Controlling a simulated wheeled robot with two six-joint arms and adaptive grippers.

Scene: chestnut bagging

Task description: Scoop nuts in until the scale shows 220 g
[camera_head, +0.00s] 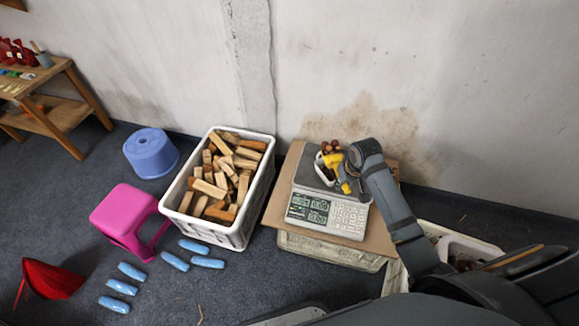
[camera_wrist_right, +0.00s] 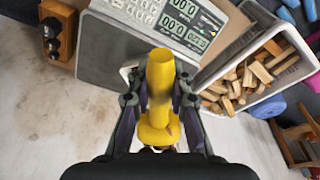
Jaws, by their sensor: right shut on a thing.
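My right gripper (camera_head: 350,172) is shut on the handle of a yellow scoop (camera_wrist_right: 160,72), above the scale's pan. Brown nuts (camera_head: 330,148) show at the scoop's far end; whether they all lie in it is unclear. A white container (camera_head: 324,172) stands on the scale (camera_head: 328,212), partly hidden by scoop and gripper. The scale's display (camera_wrist_right: 188,22) shows upside down in the right wrist view; its digits look like zeros but are small. A white bin (camera_head: 470,243) with brown contents is at lower right, partly covered by my arm. My left gripper is not in view.
The scale rests on a cardboard-topped crate (camera_head: 300,250) by the wall. A white basket of wood blocks (camera_head: 238,236) stands left of it. A pink stool (camera_head: 125,215), a blue stool (camera_head: 150,152) and several blue bottles (camera_head: 193,246) are further left.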

